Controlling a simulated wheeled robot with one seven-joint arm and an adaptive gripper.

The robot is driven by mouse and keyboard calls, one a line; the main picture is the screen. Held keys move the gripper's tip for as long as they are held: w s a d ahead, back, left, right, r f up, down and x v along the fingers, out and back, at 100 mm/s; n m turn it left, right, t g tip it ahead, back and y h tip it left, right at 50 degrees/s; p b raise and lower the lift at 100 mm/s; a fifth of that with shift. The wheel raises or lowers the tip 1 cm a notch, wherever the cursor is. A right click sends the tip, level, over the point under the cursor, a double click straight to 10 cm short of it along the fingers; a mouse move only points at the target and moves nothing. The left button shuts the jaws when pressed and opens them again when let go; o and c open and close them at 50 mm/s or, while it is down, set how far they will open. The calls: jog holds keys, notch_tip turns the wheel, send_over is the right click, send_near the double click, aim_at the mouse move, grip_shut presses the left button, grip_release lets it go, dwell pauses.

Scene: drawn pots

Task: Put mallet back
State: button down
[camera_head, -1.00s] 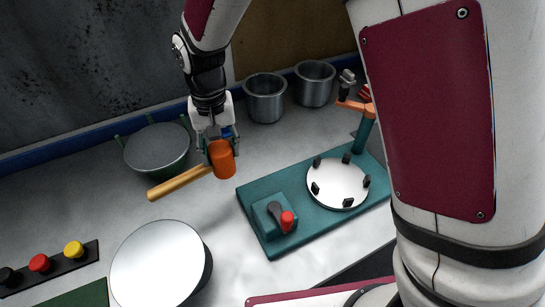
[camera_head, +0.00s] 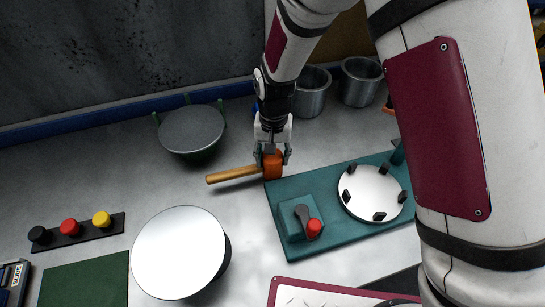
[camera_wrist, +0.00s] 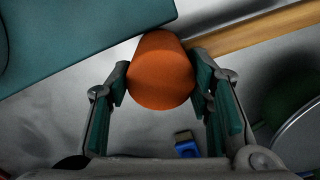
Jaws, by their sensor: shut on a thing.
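The mallet has an orange head (camera_head: 273,166) and a pale wooden handle (camera_head: 234,174) that points left in the head view. My gripper (camera_head: 272,154) is shut on the head, with one finger on each side. In the wrist view the orange head (camera_wrist: 160,72) sits between my gripper's green-padded fingers (camera_wrist: 161,85), and the handle (camera_wrist: 255,30) runs off to the upper right. The mallet is low over the grey worktop, by the back left corner of the teal base plate (camera_head: 287,236). I cannot tell whether it touches the worktop.
The teal plate carries a white disc (camera_head: 371,192) with black pegs and a red-tipped lever (camera_head: 313,228). Two metal pots (camera_head: 310,92) (camera_head: 360,82) stand behind. A green lidded pot (camera_head: 191,129), a round white-topped thing (camera_head: 178,252) and a button strip (camera_head: 75,232) are left. A small blue thing (camera_wrist: 187,146) lies near.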

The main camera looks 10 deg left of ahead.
jog(key=shift+f, duration=0.35)
jog(key=shift+f, duration=0.1)
jog(key=c, duration=0.8)
grip_release()
jog(key=shift+f, duration=0.1)
